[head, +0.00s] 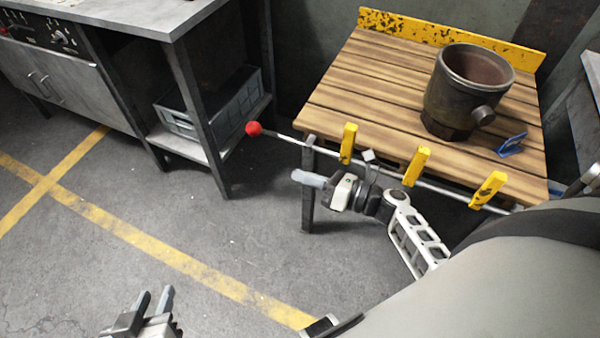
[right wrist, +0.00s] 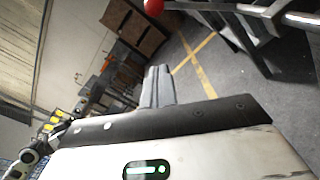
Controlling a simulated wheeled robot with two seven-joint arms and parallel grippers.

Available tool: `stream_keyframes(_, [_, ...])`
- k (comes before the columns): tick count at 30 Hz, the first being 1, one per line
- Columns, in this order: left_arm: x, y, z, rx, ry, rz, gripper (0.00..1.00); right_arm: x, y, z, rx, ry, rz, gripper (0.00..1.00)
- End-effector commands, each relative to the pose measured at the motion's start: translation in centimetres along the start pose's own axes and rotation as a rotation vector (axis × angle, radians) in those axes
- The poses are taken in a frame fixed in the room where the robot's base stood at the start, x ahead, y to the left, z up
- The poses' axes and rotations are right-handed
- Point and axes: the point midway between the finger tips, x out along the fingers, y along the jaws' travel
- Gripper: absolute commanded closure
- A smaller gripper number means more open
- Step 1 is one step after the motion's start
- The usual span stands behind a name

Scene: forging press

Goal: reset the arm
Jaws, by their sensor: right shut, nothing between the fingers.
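My right gripper (head: 308,179) is in the middle of the head view, in front of the wooden table and pointing left. Its fingers are together and empty; the right wrist view also shows the closed fingers (right wrist: 157,86). It is just below the long metal rod (head: 290,139) with a red ball end (head: 253,128), and looks apart from it. The red ball also shows at the top of the right wrist view (right wrist: 154,7). My left gripper (head: 153,300) is low at the left over the floor, its two fingers apart with nothing between them. Most of the left arm is out of view.
The slatted wooden table (head: 385,65) carries a dark metal pot (head: 455,95) and a small blue item (head: 512,145). Yellow posts (head: 415,166) line its front edge. A grey workbench (head: 140,12) with a crate (head: 215,105) stands at left. The floor (head: 200,225) between is clear.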

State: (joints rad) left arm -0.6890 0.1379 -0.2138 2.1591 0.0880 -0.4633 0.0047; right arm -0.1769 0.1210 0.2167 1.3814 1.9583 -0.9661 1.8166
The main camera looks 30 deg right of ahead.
Motion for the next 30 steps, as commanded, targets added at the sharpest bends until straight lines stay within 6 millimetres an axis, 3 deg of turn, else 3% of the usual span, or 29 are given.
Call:
stream_keyframes(11, [0.0,0.0,0.1,-0.001,-0.002,-0.001,0.69,0.1,0.1,-0.1,-0.004,0.003,0.001,1.00])
stream_keyframes(14, [0.0,0.0,0.1,-0.001,-0.002,-0.001,0.69,0.2,1.0,-0.7,-0.093,0.046,0.026,1.00])
stream_keyframes(17, [0.0,0.0,0.1,-0.001,-0.002,-0.001,0.69,0.3,3.6,-2.6,-0.359,0.170,0.103,1.00])
stream_keyframes(21, [0.0,0.0,0.1,-0.002,-0.003,-0.001,0.69,-1.0,8.2,-7.0,-0.985,0.428,0.335,1.00])
stream_keyframes(24, [0.0,0.0,0.1,-0.002,-0.003,-0.001,0.69,-3.1,10.3,-9.5,-1.459,0.605,0.557,1.00])
stream_keyframes(27, [0.0,0.0,0.1,-0.002,-0.003,0.000,0.69,-5.5,11.1,-10.3,-1.857,0.757,0.782,1.00])
stream_keyframes(30, [0.0,0.0,0.1,-0.002,-0.003,0.000,0.69,-7.5,11.4,-10.0,-2.136,0.879,0.976,1.00])
